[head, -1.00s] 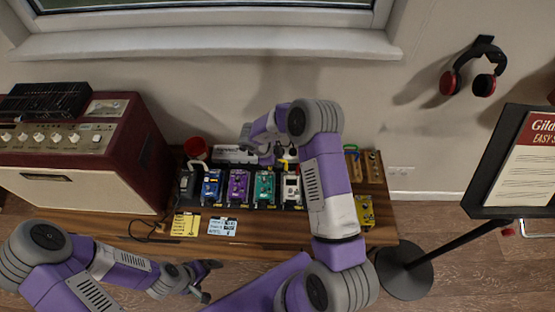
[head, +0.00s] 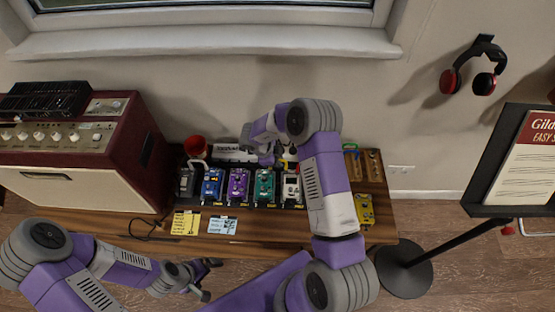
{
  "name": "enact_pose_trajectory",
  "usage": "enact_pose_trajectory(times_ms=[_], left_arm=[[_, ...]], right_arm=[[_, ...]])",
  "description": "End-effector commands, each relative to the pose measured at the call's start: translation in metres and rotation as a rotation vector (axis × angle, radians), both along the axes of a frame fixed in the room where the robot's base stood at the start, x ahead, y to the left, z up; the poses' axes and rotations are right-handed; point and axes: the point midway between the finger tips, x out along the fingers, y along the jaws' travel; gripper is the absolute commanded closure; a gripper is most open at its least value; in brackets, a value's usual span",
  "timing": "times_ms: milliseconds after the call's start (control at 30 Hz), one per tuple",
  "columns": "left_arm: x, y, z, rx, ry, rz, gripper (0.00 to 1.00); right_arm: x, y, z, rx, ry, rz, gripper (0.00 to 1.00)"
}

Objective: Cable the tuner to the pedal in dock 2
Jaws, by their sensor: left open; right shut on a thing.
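A row of pedals stands on a dark board on the wooden bench. From left they are a dark grey one (head: 186,182), a blue one (head: 212,184), a purple one (head: 238,185), a teal one (head: 264,187) and a white one (head: 291,188). I cannot read which is the tuner or which dock is number 2. My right gripper (head: 265,159) is above the back of the row, behind the teal pedal. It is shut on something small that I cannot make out. My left gripper (head: 208,279) is open and empty in front of the bench, low and left of centre.
A yellow pedal (head: 364,209) is at the bench's right. Yellow (head: 186,223) and pale blue (head: 222,225) cards lie in front. A maroon amplifier (head: 110,145) fills the left.

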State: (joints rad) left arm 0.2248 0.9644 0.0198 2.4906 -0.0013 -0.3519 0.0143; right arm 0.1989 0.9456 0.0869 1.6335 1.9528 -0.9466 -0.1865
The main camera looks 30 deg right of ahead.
Motion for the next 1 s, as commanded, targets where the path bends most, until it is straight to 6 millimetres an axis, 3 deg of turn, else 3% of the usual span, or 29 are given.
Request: enact_pose_trajectory(times_ms=[1000], left_arm=[[0.000, 0.000, -0.002, 0.000, 0.000, 0.000, 0.00]], right_arm=[[0.000, 0.000, -0.015, 0.000, 0.000, 0.000, 1.00]])
